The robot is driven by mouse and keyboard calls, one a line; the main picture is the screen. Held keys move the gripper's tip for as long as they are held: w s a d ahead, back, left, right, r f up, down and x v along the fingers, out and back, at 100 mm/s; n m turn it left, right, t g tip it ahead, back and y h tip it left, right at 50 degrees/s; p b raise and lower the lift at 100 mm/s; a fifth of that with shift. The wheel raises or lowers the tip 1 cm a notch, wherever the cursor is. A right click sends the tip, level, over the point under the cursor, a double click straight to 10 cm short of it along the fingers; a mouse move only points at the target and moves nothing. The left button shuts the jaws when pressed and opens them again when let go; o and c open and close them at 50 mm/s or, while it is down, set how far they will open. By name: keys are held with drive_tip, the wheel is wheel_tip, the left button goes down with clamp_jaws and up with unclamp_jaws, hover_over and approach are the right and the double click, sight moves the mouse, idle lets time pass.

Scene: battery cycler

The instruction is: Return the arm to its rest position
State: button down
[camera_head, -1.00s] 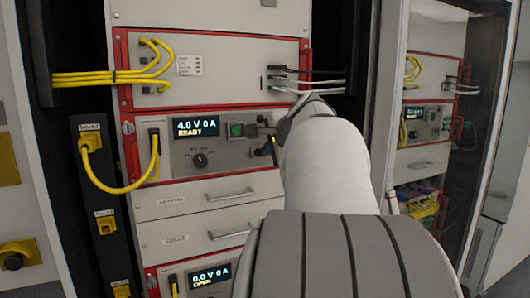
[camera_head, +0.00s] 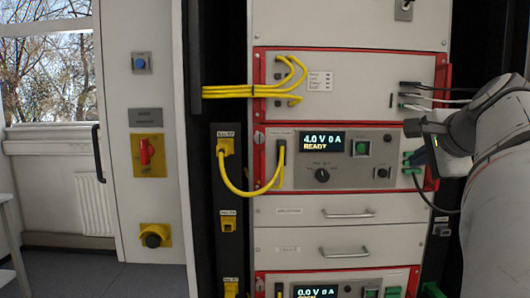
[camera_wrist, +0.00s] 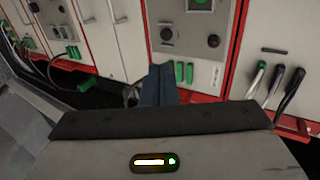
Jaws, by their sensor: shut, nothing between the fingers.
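My gripper (camera_wrist: 162,72) is shut and empty in the wrist view, its blue-grey fingers pressed together. In front of it, but apart as far as I can tell, is a panel with green connectors (camera_wrist: 184,72). In the head view my arm comes in from the right edge, and its wrist end stands before the right side of the cycler unit (camera_head: 395,142). The fingertips are hard to make out there. The unit's display (camera_head: 322,144) reads 4.0 V 0 A READY.
Black and white cables (camera_head: 435,98) run close above my wrist. Green connectors (camera_head: 412,170) sit just left of it. A yellow cable (camera_head: 250,191) loops at the rack's left. A cabinet with a red switch (camera_head: 147,151) stands left; floor (camera_head: 95,273) shows before the window.

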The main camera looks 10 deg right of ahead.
drive_tip(key=s+a+f+n+g+y, duration=0.1)
drive_tip(key=a+f+n+g+y, duration=0.15)
drive_tip(key=a+f+n, duration=0.7)
drive_tip(key=s+a+f+n+g+y, duration=0.1)
drive_tip(key=a+f+n+g, duration=0.3)
drive_tip(key=a+f, duration=1.05)
drive_tip(key=s+a+f+n+g, duration=0.2)
drive_tip(key=s+f+n, duration=0.5)
drive_tip(key=f, duration=0.5)
drive_tip(key=shift+s+a+f+h, duration=0.2)
drive_tip(key=shift+s+a+h, duration=0.25)
drive_tip(key=shift+s+a, duration=0.2)
